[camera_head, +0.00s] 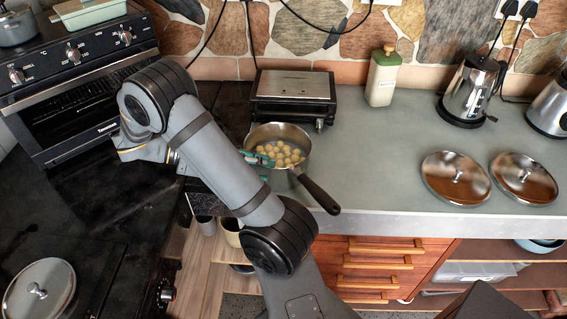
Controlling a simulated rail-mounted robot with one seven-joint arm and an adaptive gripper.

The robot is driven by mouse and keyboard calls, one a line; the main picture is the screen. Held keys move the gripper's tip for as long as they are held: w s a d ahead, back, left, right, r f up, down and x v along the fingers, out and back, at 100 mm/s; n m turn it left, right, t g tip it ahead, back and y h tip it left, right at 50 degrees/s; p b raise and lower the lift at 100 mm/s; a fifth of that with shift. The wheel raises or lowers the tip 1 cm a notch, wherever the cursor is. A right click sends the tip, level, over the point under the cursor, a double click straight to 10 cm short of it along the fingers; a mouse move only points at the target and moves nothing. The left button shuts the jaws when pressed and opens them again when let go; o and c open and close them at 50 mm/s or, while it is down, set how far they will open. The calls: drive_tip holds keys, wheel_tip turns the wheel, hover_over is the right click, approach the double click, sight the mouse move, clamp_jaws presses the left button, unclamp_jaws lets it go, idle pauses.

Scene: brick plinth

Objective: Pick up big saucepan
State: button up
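A steel saucepan (299,136) with a dark handle stands at the counter's front edge, left of centre. It holds several round, pale yellow pieces. Its handle points down and right, out over the edge. I take it to be the big saucepan. My gripper (262,158) is at the left side of this pan, with greenish fingertip parts showing against its rim. My arm hides most of the gripper and the pan's lower left. I cannot tell whether the fingers are apart or closed, or whether they touch the pan.
A sandwich press (292,88) stands close behind the pan. The counter between pan and lids is clear. A toaster oven (85,75) and a lidded pot (40,290) are left.

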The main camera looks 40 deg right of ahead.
sight(277, 170)
drive_tip(key=shift+s+d+f, duration=0.2)
drive_tip(key=shift+s, duration=0.3)
drive_tip(key=x, duration=0.4)
drive_tip(key=shift+s+d+f, duration=0.1)
drive_tip(key=shift+d, duration=0.25)
drive_tip(key=shift+c, duration=1.2)
clamp_jaws()
